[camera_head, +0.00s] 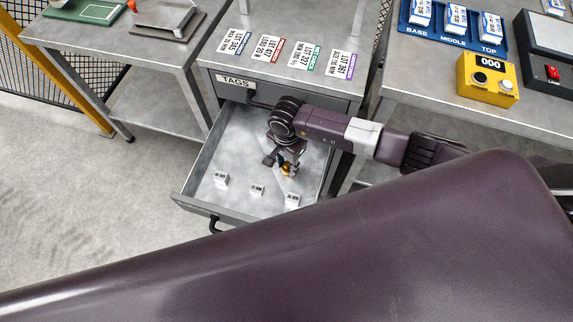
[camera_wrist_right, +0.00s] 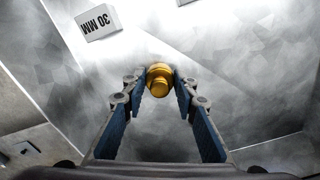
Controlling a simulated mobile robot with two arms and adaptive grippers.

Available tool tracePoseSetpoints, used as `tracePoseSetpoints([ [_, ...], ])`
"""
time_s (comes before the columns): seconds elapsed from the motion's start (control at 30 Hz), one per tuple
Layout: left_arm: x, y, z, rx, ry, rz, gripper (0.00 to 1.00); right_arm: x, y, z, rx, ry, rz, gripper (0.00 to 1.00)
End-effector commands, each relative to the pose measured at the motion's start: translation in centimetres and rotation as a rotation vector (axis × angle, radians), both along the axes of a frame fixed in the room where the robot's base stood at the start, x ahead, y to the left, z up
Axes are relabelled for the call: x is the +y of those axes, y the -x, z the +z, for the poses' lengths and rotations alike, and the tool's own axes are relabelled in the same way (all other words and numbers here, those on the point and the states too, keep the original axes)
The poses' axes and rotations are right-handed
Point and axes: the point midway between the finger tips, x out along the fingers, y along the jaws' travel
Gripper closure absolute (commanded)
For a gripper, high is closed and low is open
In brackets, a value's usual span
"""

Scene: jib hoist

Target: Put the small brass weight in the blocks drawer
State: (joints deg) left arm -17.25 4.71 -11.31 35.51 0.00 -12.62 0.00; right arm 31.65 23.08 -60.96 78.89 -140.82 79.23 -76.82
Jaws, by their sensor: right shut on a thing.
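The small brass weight (camera_head: 287,170) is gripped between the fingertips of my right gripper (camera_head: 281,163). The right wrist view shows the weight (camera_wrist_right: 159,78) at the tips of the blue-padded fingers (camera_wrist_right: 159,88). The gripper points down inside or just above the open drawer (camera_head: 196,208), behind a row of small white blocks (camera_head: 256,190). I cannot tell whether the weight touches the drawer floor. My left gripper is not in view.
The drawer's left and back floor is clear. Above it is a closed drawer labelled TAGS (camera_head: 235,82), with several lot cards (camera_head: 270,49) on the cabinet top. A right-hand bench holds a yellow counter box (camera_head: 487,80) and a blue rack (camera_head: 452,38).

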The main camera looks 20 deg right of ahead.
Motion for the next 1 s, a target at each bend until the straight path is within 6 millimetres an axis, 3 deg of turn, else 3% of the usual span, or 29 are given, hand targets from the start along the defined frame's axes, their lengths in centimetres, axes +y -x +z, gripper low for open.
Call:
tracePoseSetpoints([
  [0.47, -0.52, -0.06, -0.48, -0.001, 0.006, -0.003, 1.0, 0.04, -0.08, -1.28, -0.002, -0.001, 0.001, 1.0],
  [0.5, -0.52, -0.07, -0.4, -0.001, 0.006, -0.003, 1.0, 0.03, -0.03, -1.23, -0.001, -0.001, 0.0, 0.71],
  [0.63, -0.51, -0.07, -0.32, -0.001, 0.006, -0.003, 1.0, 0.02, -0.02, -1.16, -0.001, -0.001, 0.0, 0.57],
  [1.0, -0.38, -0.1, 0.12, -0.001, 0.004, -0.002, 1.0, 0.04, -0.01, -0.74, 0.0, -0.001, 0.001, 0.56],
])
